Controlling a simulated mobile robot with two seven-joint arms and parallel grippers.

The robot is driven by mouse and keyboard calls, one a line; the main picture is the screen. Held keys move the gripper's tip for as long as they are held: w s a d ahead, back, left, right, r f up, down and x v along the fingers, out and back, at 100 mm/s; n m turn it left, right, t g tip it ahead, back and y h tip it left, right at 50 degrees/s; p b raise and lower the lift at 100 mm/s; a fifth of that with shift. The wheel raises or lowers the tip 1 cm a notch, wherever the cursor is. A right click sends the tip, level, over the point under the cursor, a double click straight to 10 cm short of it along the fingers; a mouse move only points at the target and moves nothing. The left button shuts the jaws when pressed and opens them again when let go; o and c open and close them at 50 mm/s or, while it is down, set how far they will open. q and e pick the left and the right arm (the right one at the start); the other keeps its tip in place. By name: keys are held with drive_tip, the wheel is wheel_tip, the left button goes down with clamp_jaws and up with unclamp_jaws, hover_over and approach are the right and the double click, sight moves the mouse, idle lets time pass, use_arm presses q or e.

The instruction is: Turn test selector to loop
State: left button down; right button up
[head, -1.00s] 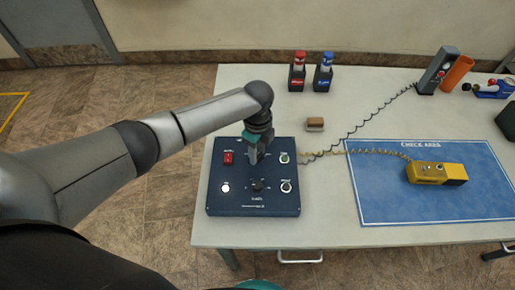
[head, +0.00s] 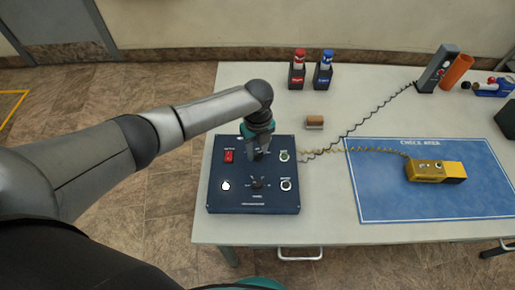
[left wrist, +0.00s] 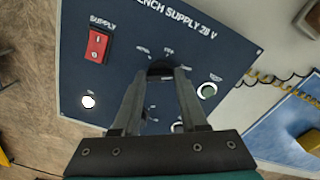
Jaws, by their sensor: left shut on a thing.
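The dark blue bench supply panel (head: 225,204) lies on the table in the head view and also fills much of the left wrist view (left wrist: 215,50). A black knob (left wrist: 160,68) with small labels around it sits in the panel's upper middle. My left gripper (head: 260,155) is over this knob, its fingers pointing down. In the left wrist view the fingertips (left wrist: 161,76) are shut on the knob from both sides and partly hide it. The labels are too blurred to read surely. A second black knob (head: 258,184) is lower on the panel. My right gripper is out of view.
A red supply switch (head: 228,156) and white round fittings (head: 286,186) are on the panel. A small brown block (head: 314,122) and two dark holders (head: 297,78) stand behind it. A coiled cord runs to a yellow box (head: 425,171) on the blue mat (head: 390,205).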

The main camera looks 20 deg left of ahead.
sight(258, 153)
use_arm(q)
drive_tip(key=shift+c, duration=2.2)
unclamp_jaws()
drive_tip(key=shift+r, duration=0.1)
wheel_tip(258, 153, up, 15)
drive_tip(key=p, duration=0.2)
